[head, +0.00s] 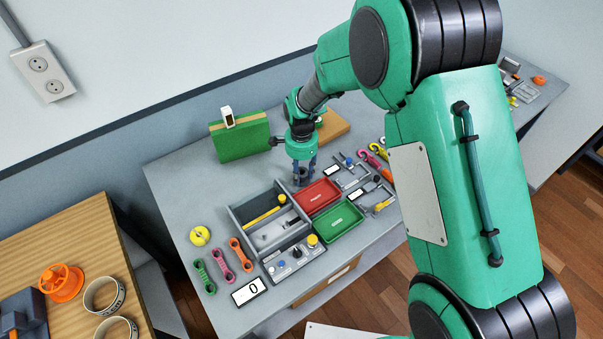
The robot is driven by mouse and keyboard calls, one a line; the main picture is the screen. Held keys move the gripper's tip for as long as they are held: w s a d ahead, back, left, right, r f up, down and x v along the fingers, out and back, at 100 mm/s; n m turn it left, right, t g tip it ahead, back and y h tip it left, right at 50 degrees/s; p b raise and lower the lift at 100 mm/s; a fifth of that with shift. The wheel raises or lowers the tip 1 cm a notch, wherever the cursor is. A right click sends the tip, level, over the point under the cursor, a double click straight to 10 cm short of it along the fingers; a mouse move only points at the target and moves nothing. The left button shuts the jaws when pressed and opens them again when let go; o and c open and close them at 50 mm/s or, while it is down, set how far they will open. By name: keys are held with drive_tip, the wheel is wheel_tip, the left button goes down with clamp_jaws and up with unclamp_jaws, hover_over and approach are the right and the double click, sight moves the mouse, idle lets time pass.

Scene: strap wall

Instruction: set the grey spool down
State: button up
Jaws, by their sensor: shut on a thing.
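My gripper (304,172) points down over the grey table (190,165), behind the red tray (318,197) and the grey divided box. Its blue fingers are shut on a small dark grey thing, which I take to be the grey spool (303,174). The fingers hide much of it. I cannot tell from this view whether its underside touches the table or hangs just above it.
A green case (241,138) stands close at the left of my gripper. A divided box (264,228) with a yellow-handled tool, a green tray (338,220) and a knob panel (293,259) lie in front. Straps lie at both sides. The table's back left is bare.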

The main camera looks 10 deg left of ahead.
drive_tip(key=shift+f, duration=0.1)
drive_tip(key=o, duration=1.1)
wheel_tip(320, 180, up, 12)
drive_tip(key=p, duration=0.2)
drive_tip(key=shift+p, duration=0.3)
drive_tip(key=shift+r, duration=0.2)
idle(0.3)
